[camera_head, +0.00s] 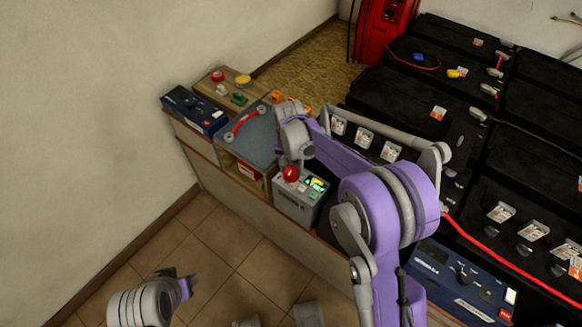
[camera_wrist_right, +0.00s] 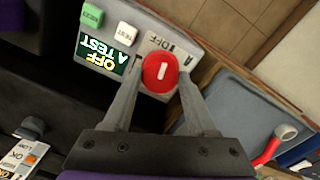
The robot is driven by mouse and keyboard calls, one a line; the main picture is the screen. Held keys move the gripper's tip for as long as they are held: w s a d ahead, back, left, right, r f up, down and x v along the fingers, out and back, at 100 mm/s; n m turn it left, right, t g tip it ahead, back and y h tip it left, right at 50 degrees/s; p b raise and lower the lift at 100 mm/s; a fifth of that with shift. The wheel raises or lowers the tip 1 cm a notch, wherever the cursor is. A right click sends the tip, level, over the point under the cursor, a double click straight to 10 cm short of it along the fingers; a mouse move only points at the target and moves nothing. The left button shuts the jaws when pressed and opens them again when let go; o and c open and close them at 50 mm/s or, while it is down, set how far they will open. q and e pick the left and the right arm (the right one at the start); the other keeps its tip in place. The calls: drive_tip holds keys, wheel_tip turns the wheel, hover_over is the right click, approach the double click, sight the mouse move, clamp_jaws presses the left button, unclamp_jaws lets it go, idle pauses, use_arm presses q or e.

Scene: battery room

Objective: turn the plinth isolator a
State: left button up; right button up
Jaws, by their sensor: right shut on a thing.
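The plinth isolator A is a round red knob (camera_wrist_right: 160,72) with a white bar, on a grey box with a plate lettered A. In the head view the red knob (camera_head: 291,173) sits on top of the grey box (camera_head: 296,207). My right gripper (camera_wrist_right: 160,84) is shut on the knob, one finger on each side of it. The box's small display (camera_wrist_right: 101,54) reads "A TEST" and "OFF". A green button (camera_wrist_right: 92,15) and a white button (camera_wrist_right: 126,35) sit beside it. My left gripper (camera_head: 188,284) hangs low over the floor, its fingers unclear.
A grey-topped case with a red handle (camera_head: 243,122) stands beside the box on the bench. A blue instrument (camera_head: 194,109) is at the bench's left end. Black battery blocks (camera_head: 403,100) fill the right. Tiled floor (camera_head: 205,236) lies open in front.

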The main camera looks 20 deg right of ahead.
sight(290, 170)
drive_tip(key=shift+m, duration=1.2)
drive_tip(key=o, duration=1.4)
drive_tip(key=shift+c, duration=0.2)
wheel_tip(290, 170, up, 11)
drive_tip(key=p, duration=0.1)
drive_tip(key=shift+w, duration=0.15)
drive_tip(key=shift+a, duration=0.1)
